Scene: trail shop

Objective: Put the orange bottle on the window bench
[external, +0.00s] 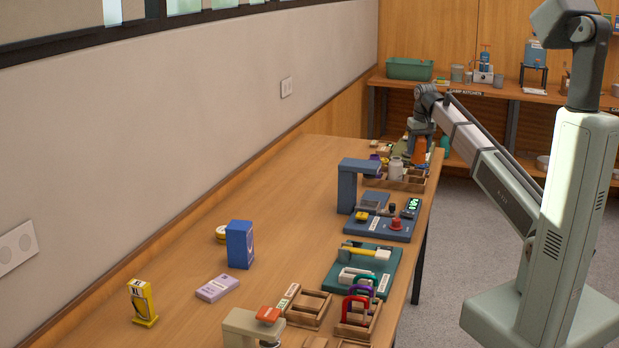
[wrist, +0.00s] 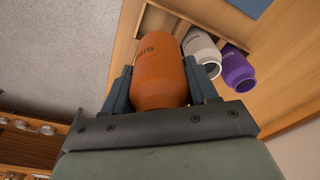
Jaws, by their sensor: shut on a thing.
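The orange bottle (wrist: 160,75) is between the two fingers of my gripper (wrist: 160,92) in the wrist view, and the fingers are shut on it. In the external view the orange bottle (external: 419,151) shows under my gripper (external: 419,140) at the far end of the long wooden bench (external: 190,215). A wooden rack (external: 412,181) with a white bottle (external: 396,170) and a purple bottle (external: 374,166) is just beside it. Whether the orange bottle touches the rack or is clear of it I cannot tell. No bench is labelled as the window bench; the long bench runs along the wall below a window.
Near the rack stand a blue-grey press-like device (external: 352,187) and a blue board with a scale (external: 380,226). A green board (external: 362,270) holds a hammer-like tool. A blue box (external: 240,244) and yellow items are at left. Bare wood lies along the wall side. A back shelf (external: 540,95) holds several things.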

